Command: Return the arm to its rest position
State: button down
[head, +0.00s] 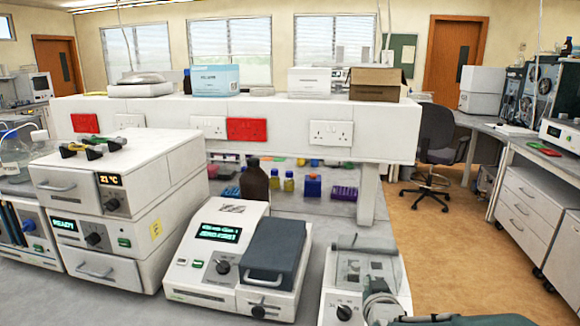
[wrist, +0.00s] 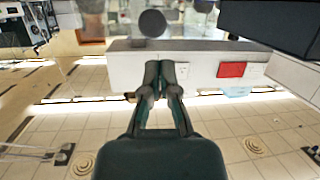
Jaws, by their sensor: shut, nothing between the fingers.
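My gripper (wrist: 159,72) shows in the middle of the wrist view, its two dark fingers close together at the tips. It is shut and empty. The wrist view is upside down, with the tiled ceiling at the bottom of the picture. In the head view, a dark green and grey part of my arm (head: 384,300) shows at the bottom right, in front of a white instrument with a clear lid (head: 368,268). The fingertips cannot be made out there.
A white instrument with a dark block (head: 276,250) stands on the bench left of my arm. Stacked white units (head: 110,190) stand further left. A white shelf with sockets (head: 270,128) runs across behind, above bottles. Open floor (head: 455,240) lies to the right, with a chair (head: 437,140).

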jog(key=s+a+r+g+y, duration=0.1)
jog(key=s+g, duration=0.8)
jog(key=s, duration=1.6)
notch_tip(320, 180, up, 2)
jog(key=shift+s+a, duration=0.3)
jog(key=shift+a, duration=0.2)
